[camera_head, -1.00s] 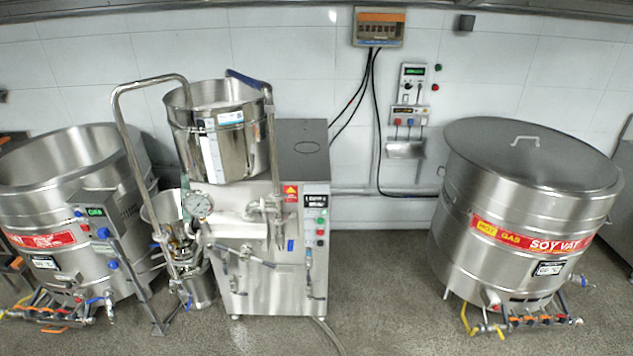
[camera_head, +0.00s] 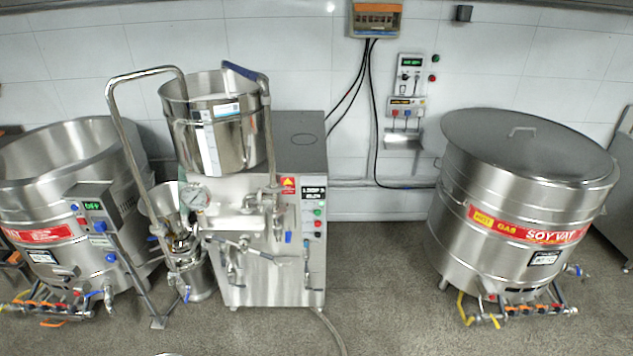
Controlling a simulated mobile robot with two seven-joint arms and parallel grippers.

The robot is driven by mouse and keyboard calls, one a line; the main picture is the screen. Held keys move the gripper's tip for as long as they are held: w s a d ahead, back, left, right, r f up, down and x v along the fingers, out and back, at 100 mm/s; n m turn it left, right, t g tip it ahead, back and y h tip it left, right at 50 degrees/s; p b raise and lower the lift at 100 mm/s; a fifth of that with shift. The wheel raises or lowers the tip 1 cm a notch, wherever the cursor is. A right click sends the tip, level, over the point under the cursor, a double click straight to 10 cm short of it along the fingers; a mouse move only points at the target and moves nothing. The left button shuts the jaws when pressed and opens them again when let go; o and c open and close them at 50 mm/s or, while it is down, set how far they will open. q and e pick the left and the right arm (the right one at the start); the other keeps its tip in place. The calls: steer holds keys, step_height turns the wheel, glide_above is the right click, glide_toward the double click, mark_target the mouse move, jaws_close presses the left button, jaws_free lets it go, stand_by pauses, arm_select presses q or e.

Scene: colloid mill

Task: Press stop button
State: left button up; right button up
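The colloid mill (camera_head: 265,260) stands left of centre, a steel cabinet with a round hopper (camera_head: 215,140) on top. On the right of its front is a narrow control panel (camera_head: 314,212) with a small dark display and a short column of buttons. A green button (camera_head: 317,212) and a red button (camera_head: 317,223) show there; their labels are too small to read. Neither of my grippers is in view.
A large open steel vat (camera_head: 60,200) with a control box (camera_head: 95,208) stands at the left. A lidded soy vat (camera_head: 525,200) stands at the right. Wall control boxes (camera_head: 408,85) hang behind. The floor (camera_head: 390,290) between mill and soy vat is clear, except for a hose (camera_head: 328,330).

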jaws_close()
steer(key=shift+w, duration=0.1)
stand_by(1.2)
